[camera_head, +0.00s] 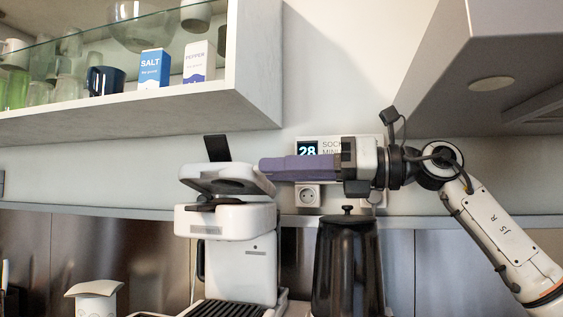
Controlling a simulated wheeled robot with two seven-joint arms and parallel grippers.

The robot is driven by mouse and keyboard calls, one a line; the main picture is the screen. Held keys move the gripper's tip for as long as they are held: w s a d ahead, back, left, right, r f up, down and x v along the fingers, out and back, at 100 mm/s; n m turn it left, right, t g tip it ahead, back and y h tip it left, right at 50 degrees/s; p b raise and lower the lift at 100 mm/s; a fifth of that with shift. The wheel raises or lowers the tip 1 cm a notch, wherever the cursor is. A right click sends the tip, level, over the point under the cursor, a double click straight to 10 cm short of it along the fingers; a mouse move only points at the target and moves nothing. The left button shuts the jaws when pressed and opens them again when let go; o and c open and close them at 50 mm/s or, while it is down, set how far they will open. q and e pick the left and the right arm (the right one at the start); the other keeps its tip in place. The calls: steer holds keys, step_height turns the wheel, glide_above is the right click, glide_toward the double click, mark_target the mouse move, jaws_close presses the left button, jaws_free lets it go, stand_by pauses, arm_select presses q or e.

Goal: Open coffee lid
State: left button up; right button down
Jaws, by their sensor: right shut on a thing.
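The white coffee machine (238,262) stands on the counter at the centre left. A dark upright piece (217,148) rises behind the lid. My right gripper (263,166) comes in from the right, with its purple fingers pointing left. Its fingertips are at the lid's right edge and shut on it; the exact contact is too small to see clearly. My left gripper is not in view.
A black lidded container (347,265) stands right of the machine, below my right gripper. A white shelf (255,65) with glassware and boxes hangs at upper left. A grey hood (500,45) overhangs the upper right. A white object (92,298) stands lower left.

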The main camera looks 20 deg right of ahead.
steer(key=shift+w+d+r+m+p, duration=0.25)
steer(key=shift+w+r+m+p, duration=0.05)
steer(key=shift+r+m+p, duration=0.4)
steer(key=shift+w+d+r+m+p, duration=0.2)
steer(key=shift+w+r+m+p, duration=0.15)
steer(key=shift+r+m+p, duration=0.3)
steer(key=shift+w+d+r+m+p, duration=0.3)
steer(key=shift+r+m+p, duration=0.25)
steer(key=shift+r+p, duration=0.25)
steer(key=shift+f, duration=0.1)
steer(key=c, duration=1.6)
jaws_free()
steer(key=shift+o, duration=0.2)
